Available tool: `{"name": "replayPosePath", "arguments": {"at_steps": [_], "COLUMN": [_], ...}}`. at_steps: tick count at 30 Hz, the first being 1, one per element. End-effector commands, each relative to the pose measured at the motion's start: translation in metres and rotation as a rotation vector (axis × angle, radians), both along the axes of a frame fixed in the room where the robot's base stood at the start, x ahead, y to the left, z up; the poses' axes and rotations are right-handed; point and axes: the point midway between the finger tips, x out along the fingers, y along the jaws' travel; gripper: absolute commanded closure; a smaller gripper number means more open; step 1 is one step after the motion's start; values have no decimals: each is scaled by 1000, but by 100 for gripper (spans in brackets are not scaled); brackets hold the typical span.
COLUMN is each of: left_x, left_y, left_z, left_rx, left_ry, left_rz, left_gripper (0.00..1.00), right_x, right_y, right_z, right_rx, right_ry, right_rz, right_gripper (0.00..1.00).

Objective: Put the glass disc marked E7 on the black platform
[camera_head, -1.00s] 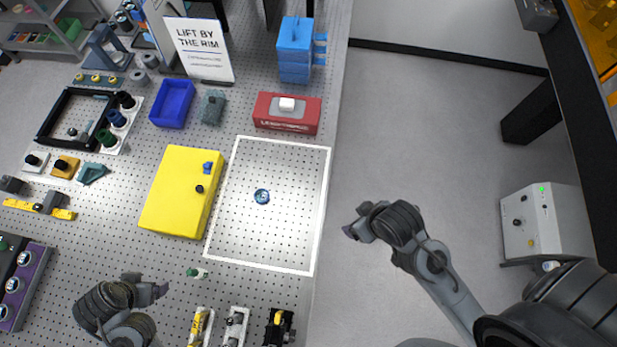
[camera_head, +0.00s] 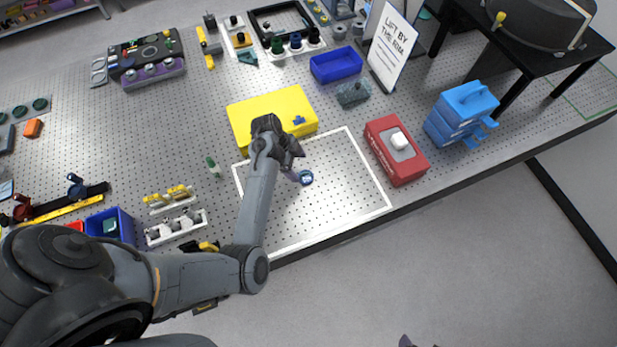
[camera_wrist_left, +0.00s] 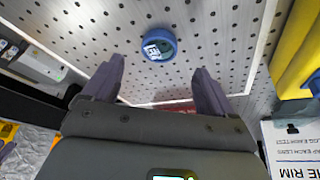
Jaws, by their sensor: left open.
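A small round glass disc with a blue rim (camera_head: 305,177) lies on the perforated table inside a white outlined rectangle. In the left wrist view the disc (camera_wrist_left: 159,44) shows a pale label, too small to read for certain. My left gripper (camera_head: 297,163) is open and empty, close beside the disc; in the left wrist view its two fingers (camera_wrist_left: 159,70) are spread, with the disc just beyond the tips. Only a dark tip of my right gripper (camera_head: 405,341) shows at the bottom edge. A black square frame (camera_head: 252,24) stands at the back; I cannot tell whether it is the black platform.
A yellow box (camera_head: 245,117) lies beside the white outline (camera_head: 375,190). A red box (camera_head: 380,135) with a white top piece and blue stacked cases (camera_head: 462,112) stand to the right. A blue tray (camera_head: 336,65) and a sign (camera_head: 393,45) are behind. The outlined area is otherwise clear.

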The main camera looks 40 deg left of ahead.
Motion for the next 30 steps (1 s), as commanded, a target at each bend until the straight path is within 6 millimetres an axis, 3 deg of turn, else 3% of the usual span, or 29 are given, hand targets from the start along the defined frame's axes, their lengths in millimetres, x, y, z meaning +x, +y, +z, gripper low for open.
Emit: {"name": "replayPosePath", "arguments": {"at_steps": [8,19,28,30], "left_x": [3,11,12,12], "left_y": [-7,-22,-23,-23], "left_z": [-14,-53,-57,-57], "left_rx": [-1,-2,0,0], "left_ry": [2,1,-1,-1], "left_rz": [1,1,0,0], "left_gripper": [14,14,14,23], "right_x": [0,0,0,0], "right_y": [0,-4,-4,-4], "right_z": [3,7,7,7], "right_rx": [1,-10,-13,-11], "right_ry": [0,-1,-1,-1], "right_rz": [-3,3,3,3], "right_gripper": [18,18,18,18]}}
